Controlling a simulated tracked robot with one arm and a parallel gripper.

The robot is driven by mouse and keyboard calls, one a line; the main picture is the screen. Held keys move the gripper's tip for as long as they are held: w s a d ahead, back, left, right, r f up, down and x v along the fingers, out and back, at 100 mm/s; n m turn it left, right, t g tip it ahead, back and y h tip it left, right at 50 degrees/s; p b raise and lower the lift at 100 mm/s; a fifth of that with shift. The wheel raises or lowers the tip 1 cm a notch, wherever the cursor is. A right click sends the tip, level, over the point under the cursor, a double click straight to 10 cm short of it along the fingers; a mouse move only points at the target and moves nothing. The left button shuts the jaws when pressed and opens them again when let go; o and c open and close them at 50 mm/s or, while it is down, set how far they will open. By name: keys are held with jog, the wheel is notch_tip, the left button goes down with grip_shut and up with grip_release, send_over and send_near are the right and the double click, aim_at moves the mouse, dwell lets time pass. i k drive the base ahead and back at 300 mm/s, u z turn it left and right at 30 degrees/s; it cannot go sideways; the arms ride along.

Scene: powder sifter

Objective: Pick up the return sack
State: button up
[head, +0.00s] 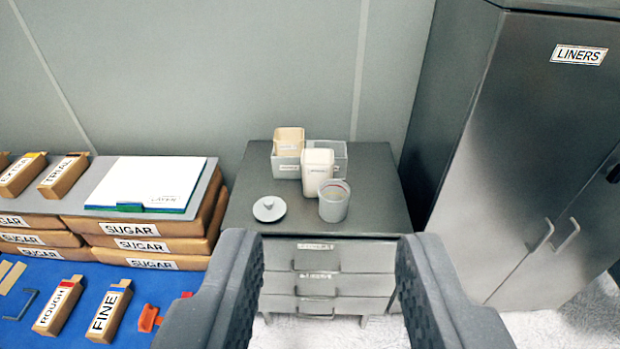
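No label that I can read says return sack. On the grey drawer cabinet (382,222), a white upright container or sack (317,172) with a small unreadable label stands in front of a translucent bin (341,153). A tan open-topped sack or box (289,141) stands in the bin's left part, its lower part behind the bin wall. I cannot tell which, if either, is the return sack. My gripper (328,250) is open and empty, its two fingers wide apart in the foreground, in line with the cabinet front.
A grey cup (334,201) and a knobbed lid (269,208) sit on the cabinet's front part. Stacked sugar sacks (150,228) bear a board with a white pad (146,183) at left. A tall LINERS cabinet (545,130) stands close at right. A wall is behind.

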aim_at(318, 174)
jog(key=u, duration=0.05)
jog(key=i, duration=1)
jog(key=z, duration=0.05)
